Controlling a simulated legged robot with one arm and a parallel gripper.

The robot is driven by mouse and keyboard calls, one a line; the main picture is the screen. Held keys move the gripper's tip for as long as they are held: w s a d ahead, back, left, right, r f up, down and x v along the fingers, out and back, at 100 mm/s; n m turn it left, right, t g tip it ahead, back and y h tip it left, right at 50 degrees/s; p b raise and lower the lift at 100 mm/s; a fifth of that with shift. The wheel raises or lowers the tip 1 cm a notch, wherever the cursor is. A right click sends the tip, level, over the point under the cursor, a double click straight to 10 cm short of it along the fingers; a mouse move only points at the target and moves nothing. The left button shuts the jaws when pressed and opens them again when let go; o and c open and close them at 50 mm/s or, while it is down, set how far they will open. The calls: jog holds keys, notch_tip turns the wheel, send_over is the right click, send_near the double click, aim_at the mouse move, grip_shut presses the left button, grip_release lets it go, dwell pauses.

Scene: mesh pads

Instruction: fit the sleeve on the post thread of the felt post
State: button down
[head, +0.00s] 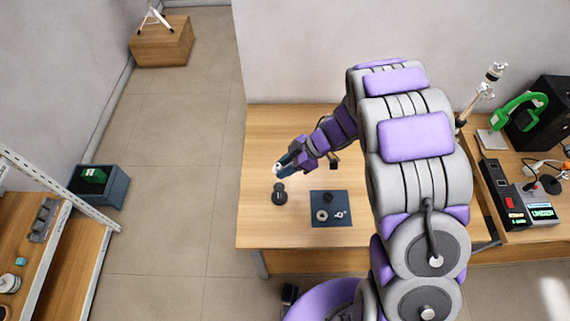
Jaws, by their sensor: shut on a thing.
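My gripper (284,164) reaches over the left part of the wooden table and is shut on a small white piece, which looks like the sleeve (277,169). A dark upright piece on a round base, which looks like the felt post (279,195), stands on the table just below the gripper in the picture. The sleeve appears apart from the post, but their height gap is hard to judge. The thread at the post's top is too small to make out.
A dark blue mat (316,195) right of the post bears a pale ring (321,215), a small white part (340,214) and a dark round part (327,198). The table (262,135) is otherwise mostly bare.

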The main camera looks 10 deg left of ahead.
aim_at(280, 184)
jog(key=shift+r+p, duration=0.1)
jog(key=shift+p, duration=0.3)
notch_tip(280, 184, down, 6)
jog(key=b, duration=0.1)
dwell(0.5)
jog(key=shift+d+p, duration=0.1)
jog(key=shift+p, duration=1.3)
dwell(1.6)
jog(key=shift+f+b, duration=0.3)
jog(key=shift+f, duration=1.35)
jog(key=c, duration=0.7)
grip_release()
jog(key=shift+c, duration=0.2)
jog(key=v, duration=1.7)
